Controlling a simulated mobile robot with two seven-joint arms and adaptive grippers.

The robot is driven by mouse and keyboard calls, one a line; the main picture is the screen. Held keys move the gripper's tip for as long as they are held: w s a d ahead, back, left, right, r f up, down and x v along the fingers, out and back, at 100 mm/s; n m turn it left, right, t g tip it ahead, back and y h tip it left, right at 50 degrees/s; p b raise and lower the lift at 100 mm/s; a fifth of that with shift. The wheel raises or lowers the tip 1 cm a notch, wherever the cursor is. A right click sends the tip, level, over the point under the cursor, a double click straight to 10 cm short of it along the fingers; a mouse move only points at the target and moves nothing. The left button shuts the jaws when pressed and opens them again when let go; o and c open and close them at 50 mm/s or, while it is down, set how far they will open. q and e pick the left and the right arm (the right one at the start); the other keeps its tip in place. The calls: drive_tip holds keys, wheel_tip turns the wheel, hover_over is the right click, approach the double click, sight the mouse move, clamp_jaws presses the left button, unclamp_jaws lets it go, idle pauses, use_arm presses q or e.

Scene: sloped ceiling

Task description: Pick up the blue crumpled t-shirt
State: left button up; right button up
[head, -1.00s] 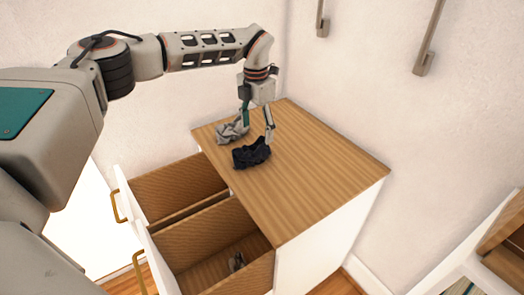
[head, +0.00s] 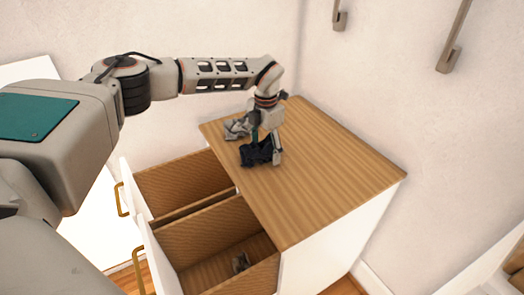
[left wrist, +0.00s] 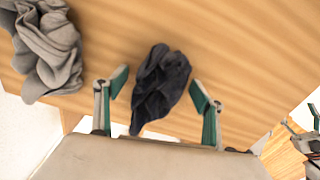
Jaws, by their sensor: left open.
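The crumpled t-shirt (head: 257,152) is dark navy blue and lies on the wooden top of a cabinet, near its left edge. It also shows in the left wrist view (left wrist: 160,88), between the two fingers. My left gripper (head: 266,150) is open and low over the t-shirt, with one finger on each side of it. In the left wrist view the open fingers (left wrist: 157,92) have a gap to the cloth on both sides. The fingers hide part of the t-shirt in the head view.
A grey crumpled cloth (head: 238,128) lies just behind the t-shirt and shows at upper left in the wrist view (left wrist: 45,45). Two drawers stand open at the left; the nearer holds a small grey item (head: 240,262). The cabinet top (head: 330,185) is clear to the right.

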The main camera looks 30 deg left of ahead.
use_arm(q)
drive_tip(key=shift+r, duration=0.15)
drive_tip(key=c, duration=1.3)
